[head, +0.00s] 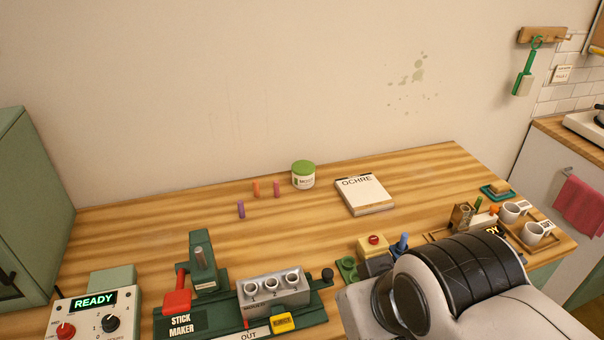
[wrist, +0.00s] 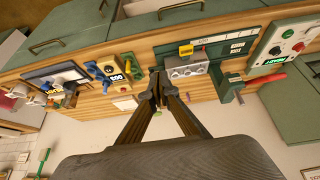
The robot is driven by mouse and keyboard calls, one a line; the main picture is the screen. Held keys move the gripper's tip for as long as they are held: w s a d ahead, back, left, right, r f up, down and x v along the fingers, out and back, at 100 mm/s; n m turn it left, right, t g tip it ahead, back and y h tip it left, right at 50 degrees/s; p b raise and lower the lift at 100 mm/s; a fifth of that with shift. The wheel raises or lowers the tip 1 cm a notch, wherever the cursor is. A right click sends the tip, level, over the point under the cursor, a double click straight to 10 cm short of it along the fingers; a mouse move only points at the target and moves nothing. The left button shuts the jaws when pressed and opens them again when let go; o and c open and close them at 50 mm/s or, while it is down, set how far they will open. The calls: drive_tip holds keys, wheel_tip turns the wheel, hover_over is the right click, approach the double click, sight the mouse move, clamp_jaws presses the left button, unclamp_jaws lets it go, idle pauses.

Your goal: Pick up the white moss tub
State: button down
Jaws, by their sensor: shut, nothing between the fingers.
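The white moss tub (head: 303,182) is a small white jar with a green lid. It stands upright at the back of the wooden table (head: 350,222) in the head view, left of the ochre pad. My gripper shows in the wrist view (wrist: 159,88), with its fingertips together and no object visible between them. The tub is not clearly seen in the wrist view; a small green patch shows behind the fingers, too small to tell. In the head view my arm comes in at the lower right, and the fingertips are not visible there.
The ochre pad (head: 364,194) lies right of the tub. Orange (head: 256,189), pink (head: 277,189) and purple (head: 241,209) sticks stand to its left. The stick maker (head: 203,270) and ready panel (head: 92,308) are along the front. White cups (head: 509,212) stand at right. The table centre is clear.

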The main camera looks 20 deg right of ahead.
drive_tip(key=c, duration=0.9)
unclamp_jaws()
drive_tip(key=shift+o, duration=0.2)
